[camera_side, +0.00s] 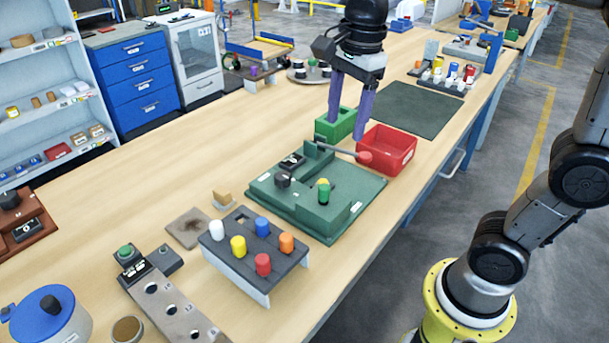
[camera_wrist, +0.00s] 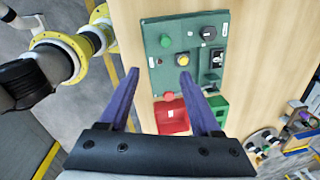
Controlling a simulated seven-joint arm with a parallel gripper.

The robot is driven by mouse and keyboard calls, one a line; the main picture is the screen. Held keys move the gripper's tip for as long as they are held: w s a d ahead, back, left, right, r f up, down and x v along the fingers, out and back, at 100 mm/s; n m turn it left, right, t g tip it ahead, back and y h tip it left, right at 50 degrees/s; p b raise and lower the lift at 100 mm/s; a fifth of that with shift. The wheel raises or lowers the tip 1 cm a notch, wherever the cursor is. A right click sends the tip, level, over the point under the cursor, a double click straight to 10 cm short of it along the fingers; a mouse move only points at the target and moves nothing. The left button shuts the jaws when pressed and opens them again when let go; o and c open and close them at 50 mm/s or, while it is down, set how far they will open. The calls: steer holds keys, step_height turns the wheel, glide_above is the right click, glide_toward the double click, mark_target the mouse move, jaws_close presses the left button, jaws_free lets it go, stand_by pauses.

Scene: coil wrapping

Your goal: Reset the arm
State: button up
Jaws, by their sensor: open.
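My gripper (camera_side: 346,130), with two purple fingers, hangs open and empty above the bench, behind the green fixture board (camera_side: 352,208) in the side view. The board carries a grey lever arm (camera_side: 338,150) with a red knob (camera_side: 364,157) that reaches toward the red bin. Nothing is between the fingers.
A red bin (camera_side: 385,148) and a green box (camera_side: 335,123) stand close below my gripper. A rack (camera_side: 238,278) of several coloured pegs stands in front of the board. A dark green mat (camera_side: 408,108) lies bare behind the bin. The bench's left middle is clear.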

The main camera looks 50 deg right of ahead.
steer(key=s+f+n+t, duration=0.2)
steer(key=s+n, duration=0.4)
steer(key=n, duration=0.4)
steer(key=s+d+f+n+t, duration=0.1)
steer(key=s+f+n+t, duration=0.1)
steer(key=s+f+n, duration=0.2)
steer(key=s+n, duration=0.3)
steer(key=n, duration=0.3)
steer(key=shift+s+d, duration=0.25)
steer(key=shift+d, duration=0.05)
stand_by(0.4)
